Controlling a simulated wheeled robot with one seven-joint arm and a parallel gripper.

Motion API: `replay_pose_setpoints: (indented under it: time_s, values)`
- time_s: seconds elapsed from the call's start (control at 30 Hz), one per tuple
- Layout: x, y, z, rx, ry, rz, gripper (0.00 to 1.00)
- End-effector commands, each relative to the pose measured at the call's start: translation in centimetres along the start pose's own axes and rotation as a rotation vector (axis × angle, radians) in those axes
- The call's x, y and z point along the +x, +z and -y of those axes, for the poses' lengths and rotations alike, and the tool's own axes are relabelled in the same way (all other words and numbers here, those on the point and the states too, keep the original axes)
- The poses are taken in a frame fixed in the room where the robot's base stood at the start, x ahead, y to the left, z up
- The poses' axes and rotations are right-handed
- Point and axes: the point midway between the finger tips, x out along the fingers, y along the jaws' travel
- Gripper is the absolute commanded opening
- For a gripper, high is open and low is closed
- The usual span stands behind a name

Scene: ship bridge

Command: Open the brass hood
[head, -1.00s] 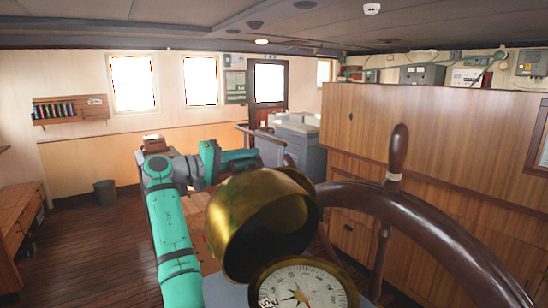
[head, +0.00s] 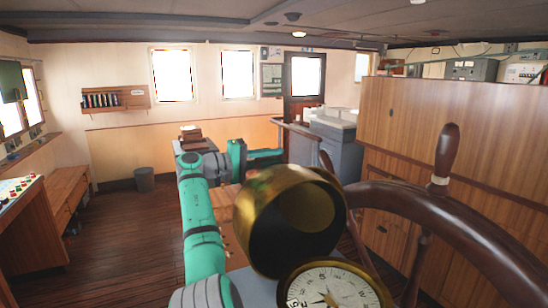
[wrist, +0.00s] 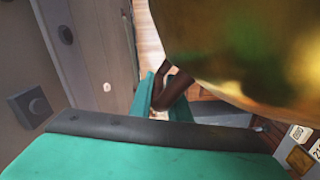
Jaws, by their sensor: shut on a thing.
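The brass hood (head: 290,218) stands tilted up on the compass, with its hollow side facing me. The compass dial (head: 335,288) lies uncovered below it, its lower part cut off by the picture edge. The hood fills the upper right of the wrist view (wrist: 245,45). My teal and black gripper (wrist: 165,133) shows in part across the bottom of the wrist view.
A dark wooden steering wheel (head: 430,207) curves close to the right of the hood and dial. A wooden cabinet (head: 440,130) stands behind it. A console (head: 25,215) is at the far left. The plank floor (head: 120,250) between is clear.

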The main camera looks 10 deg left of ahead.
Motion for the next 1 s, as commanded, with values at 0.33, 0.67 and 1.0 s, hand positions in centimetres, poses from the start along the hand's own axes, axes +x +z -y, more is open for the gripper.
replay_pose_setpoints:
  time_s: [0.33, 0.67, 1.0]
  values:
    - [0.1, 0.1, 0.4, -0.005, -0.004, 0.004, 0.31]
    - [-0.2, -0.1, 0.1, -0.001, -0.002, -0.001, 0.31]
    - [-2.7, -0.2, 0.1, -0.001, -0.001, -0.005, 0.31]
